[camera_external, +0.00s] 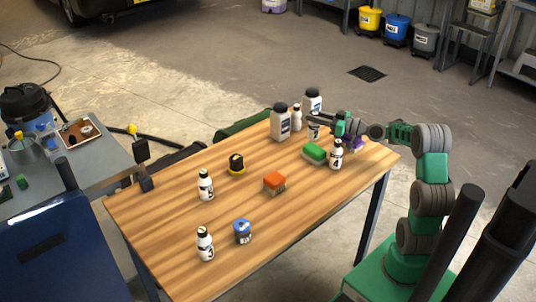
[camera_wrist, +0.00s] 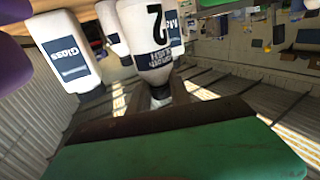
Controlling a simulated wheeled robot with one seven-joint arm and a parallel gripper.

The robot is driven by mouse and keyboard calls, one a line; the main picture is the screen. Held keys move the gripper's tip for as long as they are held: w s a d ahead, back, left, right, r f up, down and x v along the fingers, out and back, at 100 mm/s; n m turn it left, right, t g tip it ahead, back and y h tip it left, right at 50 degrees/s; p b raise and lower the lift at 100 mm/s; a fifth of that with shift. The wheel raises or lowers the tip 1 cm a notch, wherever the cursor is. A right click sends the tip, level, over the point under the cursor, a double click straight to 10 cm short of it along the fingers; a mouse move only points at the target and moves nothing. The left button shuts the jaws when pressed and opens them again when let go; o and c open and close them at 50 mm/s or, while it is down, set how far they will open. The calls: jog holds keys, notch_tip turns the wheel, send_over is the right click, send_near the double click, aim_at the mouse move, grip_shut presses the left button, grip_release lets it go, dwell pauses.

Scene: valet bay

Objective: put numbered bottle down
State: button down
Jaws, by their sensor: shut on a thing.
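A white bottle numbered 2 (camera_wrist: 150,32), with a dark wash label, is held by its narrow top in my gripper (camera_wrist: 165,92). The wrist view is upside down. In the outside view my gripper (camera_external: 318,119) is at the far right part of the wooden table (camera_external: 165,225), and the held bottle (camera_external: 314,133) hangs upright under the fingertips. I cannot tell whether its base touches the table. Other small white bottles with black caps stand at the right (camera_external: 336,156), left (camera_external: 205,187) and front left (camera_external: 204,246).

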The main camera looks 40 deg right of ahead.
jog(key=shift+s+f+b, duration=0.1)
jog(key=shift+f+b, duration=0.3)
jog(key=shift+f, duration=1.1)
jog(key=c, duration=1.2)
grip_release()
jog(key=shift+r, duration=0.1)
jog(key=shift+r+p, duration=0.35)
jog(key=shift+p, duration=0.15)
jog(key=v, duration=0.7)
jog(key=shift+s+d+f, duration=0.1)
jog(key=shift+s+f, duration=0.1)
jog(key=shift+o, duration=0.5)
